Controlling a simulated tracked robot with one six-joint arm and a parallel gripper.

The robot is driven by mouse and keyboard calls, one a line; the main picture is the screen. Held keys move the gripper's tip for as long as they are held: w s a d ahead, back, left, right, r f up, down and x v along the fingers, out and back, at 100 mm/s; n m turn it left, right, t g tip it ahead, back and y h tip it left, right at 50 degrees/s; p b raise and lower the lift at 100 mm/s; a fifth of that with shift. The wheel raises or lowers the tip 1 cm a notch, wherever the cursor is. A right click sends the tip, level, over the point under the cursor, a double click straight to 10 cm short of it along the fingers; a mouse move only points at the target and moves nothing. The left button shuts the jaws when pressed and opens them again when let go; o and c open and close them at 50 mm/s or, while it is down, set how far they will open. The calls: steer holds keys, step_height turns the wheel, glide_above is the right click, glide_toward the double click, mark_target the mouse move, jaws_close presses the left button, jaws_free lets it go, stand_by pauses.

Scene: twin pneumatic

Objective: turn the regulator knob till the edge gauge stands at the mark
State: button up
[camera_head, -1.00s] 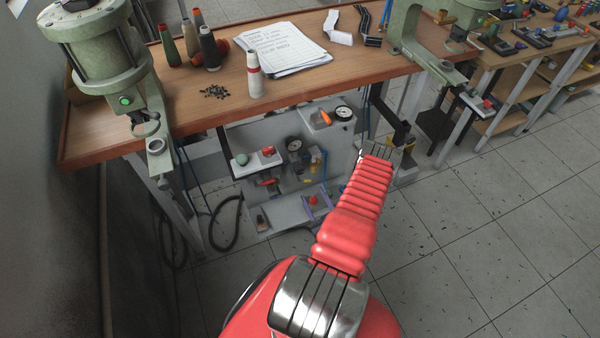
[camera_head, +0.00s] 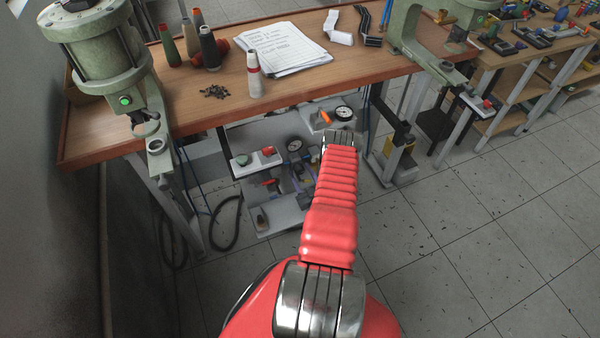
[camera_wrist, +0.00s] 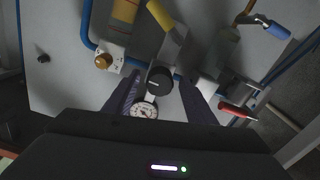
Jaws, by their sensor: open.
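The black regulator knob (camera_wrist: 159,80) shows in the wrist view, between the purple fingertips of my gripper (camera_wrist: 158,82). The fingers are open, with a gap on each side; contact is not clear. A round white gauge (camera_wrist: 145,109) shows just below the knob, partly covered by the gripper body. In the head view a white-faced gauge (camera_head: 344,113) stands at the upper shelf edge under the bench, and a second dial (camera_head: 295,145) sits further left on the panel. Both readings are too small to tell. My arm hides the gripper in the head view.
An orange-brown knob on a white block (camera_wrist: 103,60) is to the left in the wrist view. A red handle (camera_wrist: 238,110) and a blue handle (camera_wrist: 278,30) are to the right. The wooden bench (camera_head: 200,115) stands above the panel; floor at right is open.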

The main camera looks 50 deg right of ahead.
steer(key=shift+w+d, duration=0.25)
steer(key=shift+w, duration=0.2)
steer(key=c, duration=1)
